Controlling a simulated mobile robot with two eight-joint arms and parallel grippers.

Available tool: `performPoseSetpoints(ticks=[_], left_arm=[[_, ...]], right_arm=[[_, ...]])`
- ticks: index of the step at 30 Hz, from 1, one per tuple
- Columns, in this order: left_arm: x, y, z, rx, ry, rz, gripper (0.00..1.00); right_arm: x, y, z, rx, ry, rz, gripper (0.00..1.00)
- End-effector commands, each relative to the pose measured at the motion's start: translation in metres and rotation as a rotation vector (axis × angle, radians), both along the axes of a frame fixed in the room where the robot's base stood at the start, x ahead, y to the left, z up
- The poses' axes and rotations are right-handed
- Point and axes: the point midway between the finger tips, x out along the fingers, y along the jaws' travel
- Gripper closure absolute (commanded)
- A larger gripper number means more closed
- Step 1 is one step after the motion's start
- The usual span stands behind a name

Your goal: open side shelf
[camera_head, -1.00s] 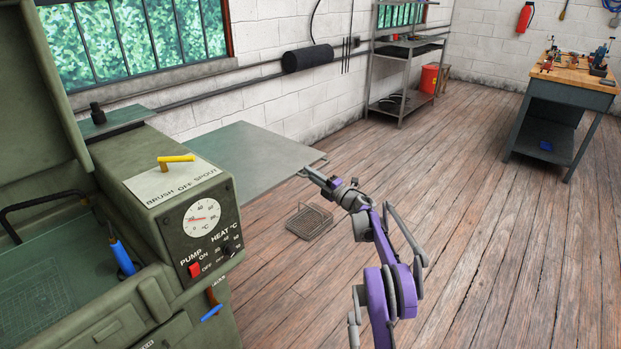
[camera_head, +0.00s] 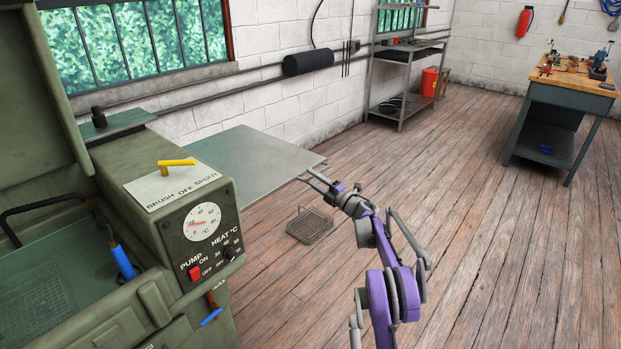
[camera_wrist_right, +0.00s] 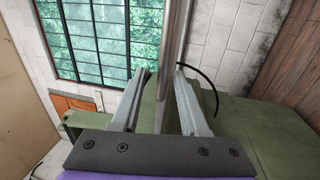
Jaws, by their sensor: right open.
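The side shelf (camera_head: 245,160) is a flat grey-green panel that sticks out level from the right side of the green parts washer (camera_head: 165,190). My right gripper (camera_head: 312,178) is at the shelf's outer right edge, with its jaws open. In the right wrist view, the shelf shows as a thin panel seen edge-on (camera_wrist_right: 173,70), running between the two spread fingers of my right gripper (camera_wrist_right: 160,95). I cannot tell whether either finger touches it. My left gripper is not in view.
A wire basket (camera_head: 310,225) sits on the wooden floor below the shelf. The washer's control panel has a yellow-handled valve (camera_head: 177,162) and a red pump switch (camera_head: 195,272). A metal rack (camera_head: 405,80) and a workbench (camera_head: 565,110) stand farther back. The floor on the right is clear.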

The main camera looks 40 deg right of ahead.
Motion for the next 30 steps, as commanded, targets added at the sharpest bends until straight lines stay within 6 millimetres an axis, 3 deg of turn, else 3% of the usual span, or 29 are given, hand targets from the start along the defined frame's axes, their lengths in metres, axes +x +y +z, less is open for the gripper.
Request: performPoseSetpoints(ticks=[9, 15, 30], left_arm=[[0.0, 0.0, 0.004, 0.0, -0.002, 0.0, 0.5], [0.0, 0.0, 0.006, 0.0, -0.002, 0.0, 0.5], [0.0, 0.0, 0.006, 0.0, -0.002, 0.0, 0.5]], right_arm=[[-0.063, -0.006, -0.011, -0.001, -0.001, -0.002, 0.56], [-0.089, -0.007, -0.016, -0.001, 0.0, -0.001, 0.56], [-0.095, -0.007, -0.017, 0.0, 0.0, 0.0, 0.56]])
